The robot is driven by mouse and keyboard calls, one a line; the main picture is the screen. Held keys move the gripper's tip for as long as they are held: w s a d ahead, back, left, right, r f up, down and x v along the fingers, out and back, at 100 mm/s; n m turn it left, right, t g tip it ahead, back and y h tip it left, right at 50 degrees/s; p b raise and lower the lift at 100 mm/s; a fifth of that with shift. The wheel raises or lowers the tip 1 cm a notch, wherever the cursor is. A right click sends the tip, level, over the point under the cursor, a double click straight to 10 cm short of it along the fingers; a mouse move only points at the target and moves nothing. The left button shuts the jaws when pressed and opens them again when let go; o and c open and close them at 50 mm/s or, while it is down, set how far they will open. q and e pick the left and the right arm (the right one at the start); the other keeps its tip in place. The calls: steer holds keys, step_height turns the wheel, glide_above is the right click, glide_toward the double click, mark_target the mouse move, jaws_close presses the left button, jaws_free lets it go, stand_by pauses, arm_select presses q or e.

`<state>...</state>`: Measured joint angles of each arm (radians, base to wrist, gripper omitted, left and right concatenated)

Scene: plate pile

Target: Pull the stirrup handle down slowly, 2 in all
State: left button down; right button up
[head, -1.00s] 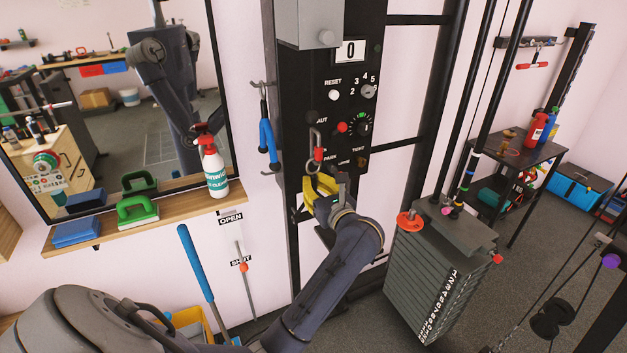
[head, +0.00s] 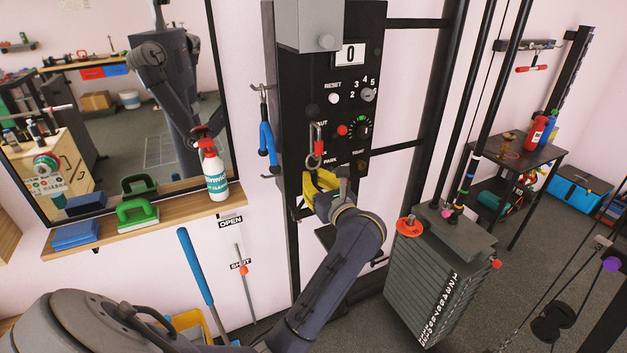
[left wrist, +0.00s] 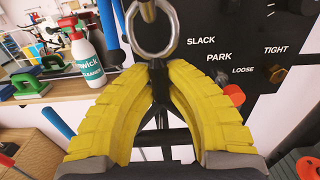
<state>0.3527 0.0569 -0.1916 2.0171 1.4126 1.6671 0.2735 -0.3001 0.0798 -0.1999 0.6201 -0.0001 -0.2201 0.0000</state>
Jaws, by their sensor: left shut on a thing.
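My left gripper (head: 320,184) has yellow fingers and is in front of the black machine post, below the dial. In the left wrist view its fingers (left wrist: 157,70) close on a dark, narrow part, which I take to be the top of the stirrup handle (left wrist: 160,95). The fingers hide much of the handle. A metal ring (left wrist: 150,52) is just above the fingertips. In the head view a clip with a red part (head: 318,132) hangs above this ring (head: 313,161). The counter (head: 350,53) reads 0. My right gripper is not in view.
A weight stack (head: 425,280) with a red-orange knob (head: 409,226) stands right of my arm. A blue grip (head: 267,145) hangs on a hook beside the post.

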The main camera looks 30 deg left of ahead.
mark_target(314, 154)
arm_select(q)
steer(key=shift+r, duration=3.45)
steer(key=shift+r, duration=1.05)
steer(key=shift+r, duration=0.1)
